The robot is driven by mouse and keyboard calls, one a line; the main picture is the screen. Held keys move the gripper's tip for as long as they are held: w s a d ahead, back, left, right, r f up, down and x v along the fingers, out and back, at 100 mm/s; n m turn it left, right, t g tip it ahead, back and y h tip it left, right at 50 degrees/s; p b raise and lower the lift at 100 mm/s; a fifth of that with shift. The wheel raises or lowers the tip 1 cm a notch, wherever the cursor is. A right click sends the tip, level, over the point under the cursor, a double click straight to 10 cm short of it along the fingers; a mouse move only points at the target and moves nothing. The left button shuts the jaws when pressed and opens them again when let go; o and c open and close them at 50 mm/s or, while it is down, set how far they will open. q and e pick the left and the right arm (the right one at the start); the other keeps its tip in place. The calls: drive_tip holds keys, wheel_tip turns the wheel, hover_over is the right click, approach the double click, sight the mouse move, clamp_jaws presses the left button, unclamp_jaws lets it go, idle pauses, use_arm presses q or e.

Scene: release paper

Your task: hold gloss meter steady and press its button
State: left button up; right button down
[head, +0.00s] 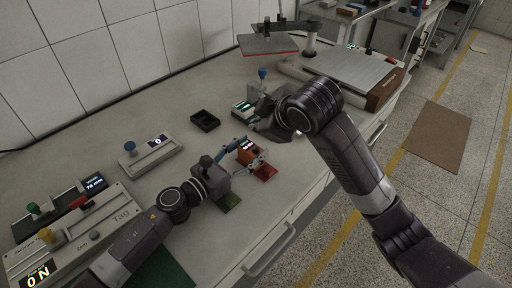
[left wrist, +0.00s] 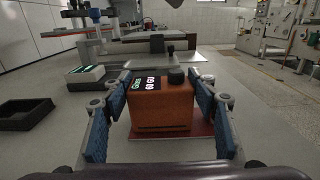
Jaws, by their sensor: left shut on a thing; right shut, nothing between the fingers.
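The gloss meter is an orange-brown box (left wrist: 160,118) with a lit display on its top left and a black knob-like button (left wrist: 177,76) at its top right. It stands upright on a dark red plate (left wrist: 203,147). In the head view the meter (head: 246,157) is partly hidden by my left gripper (head: 249,152). That gripper is shut on the meter, with one blue-padded finger on each side in the left wrist view. My right gripper (head: 257,122) is shut and empty. It is apart from the meter, beyond it in the head view.
A small black tray (head: 205,121) lies on the bench left of the right gripper. A white device with a green panel (head: 241,106) stands close behind that gripper. A grey device with a blue knob (head: 150,156) and other instruments stand at left. A flat-plate machine (head: 350,75) stands behind.

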use_arm(q)
drive_tip(key=o, duration=1.3)
drive_tip(key=shift+o, duration=0.9)
drive_tip(key=shift+a+f, duration=0.1)
